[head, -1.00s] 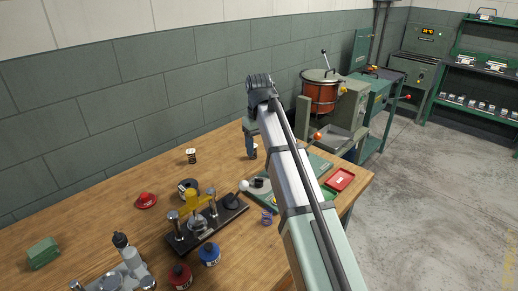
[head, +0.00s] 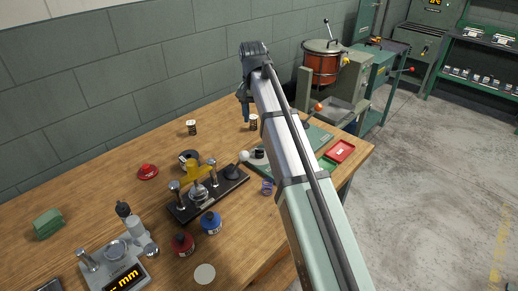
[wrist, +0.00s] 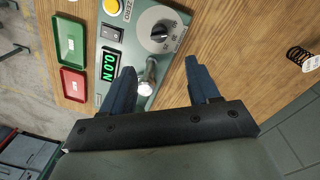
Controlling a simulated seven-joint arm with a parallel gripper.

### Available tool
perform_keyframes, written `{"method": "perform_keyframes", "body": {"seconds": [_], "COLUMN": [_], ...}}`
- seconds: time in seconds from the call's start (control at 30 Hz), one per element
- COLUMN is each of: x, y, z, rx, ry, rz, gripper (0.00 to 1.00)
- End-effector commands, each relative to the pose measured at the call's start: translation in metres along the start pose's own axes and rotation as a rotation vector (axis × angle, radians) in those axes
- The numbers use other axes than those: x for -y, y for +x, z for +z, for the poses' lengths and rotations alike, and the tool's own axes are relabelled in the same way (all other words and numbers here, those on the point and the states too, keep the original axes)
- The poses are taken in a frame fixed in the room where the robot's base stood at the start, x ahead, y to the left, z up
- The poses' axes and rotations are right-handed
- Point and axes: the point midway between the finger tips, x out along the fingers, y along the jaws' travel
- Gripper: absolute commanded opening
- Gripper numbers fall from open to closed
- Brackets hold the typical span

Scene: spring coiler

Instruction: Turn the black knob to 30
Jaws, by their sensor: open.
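The black knob (wrist: 158,31) sits on a pale round dial on the green tester box, at the top middle of the wrist view. The box also shows in the head view (head: 287,158), partly hidden by my arm. My gripper (wrist: 158,72) is open and empty, its two blue fingers apart. In the wrist view the knob appears beyond the fingertips, between their lines, not touched. In the head view my gripper (head: 243,114) hangs at the far side of the table, fingers pointing down.
A silver post (wrist: 148,76) stands on the box near the left finger. The display (wrist: 109,66) reads 0.0 N. Red (wrist: 73,84) and green (wrist: 70,38) trays lie beside it. A yellow-handled fixture (head: 203,187) stands left of the box.

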Motion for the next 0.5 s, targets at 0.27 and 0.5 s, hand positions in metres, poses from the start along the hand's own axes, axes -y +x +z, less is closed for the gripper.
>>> {"method": "perform_keyframes", "body": {"seconds": [0.27,0.5], "x": [-0.001,-0.001], "y": [0.001,0.023], "z": [0.001,0.002], "rx": [0.002,0.003], "ry": [0.198,0.208], "rz": [0.002,0.003], "gripper": [0.60,0.60]}}
